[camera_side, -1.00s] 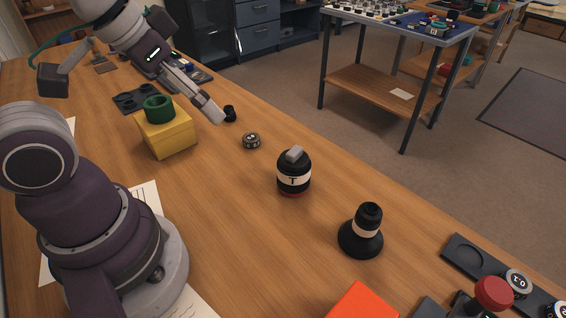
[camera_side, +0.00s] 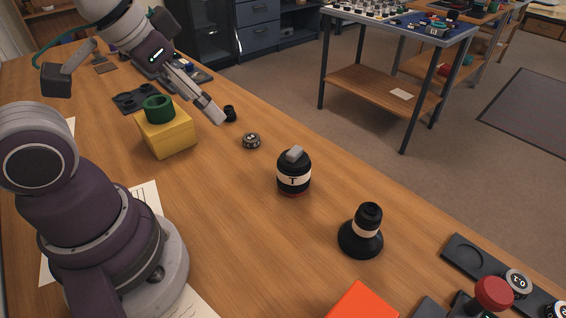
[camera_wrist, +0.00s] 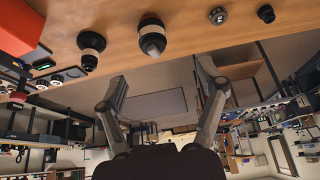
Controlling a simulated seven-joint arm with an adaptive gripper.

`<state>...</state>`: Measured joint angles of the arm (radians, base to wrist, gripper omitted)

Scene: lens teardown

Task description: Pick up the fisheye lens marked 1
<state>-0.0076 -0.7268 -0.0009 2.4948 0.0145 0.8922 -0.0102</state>
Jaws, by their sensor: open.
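A squat black lens (camera_side: 294,174) with a cream band stands upright mid-table. Its band mark looks like a T or a 1, and a grey block sits on top. It also shows in the wrist view (camera_wrist: 152,38). A flared black lens (camera_side: 362,231) with a cream band stands nearer the camera; any mark on it is unreadable. I cannot tell for certain which lens is marked 1. My gripper (camera_wrist: 162,88) is open and empty, apart from both lenses. In the side view its fingers point down to the right, behind the squat lens.
A small dark ring (camera_side: 251,140) and a small black cylinder (camera_side: 229,114) lie near the fingers. A yellow block (camera_side: 167,135) bears a green ring (camera_side: 159,107). A dark tray (camera_side: 468,252) and an orange box (camera_side: 362,303) are at the front right. Bare wood surrounds both lenses.

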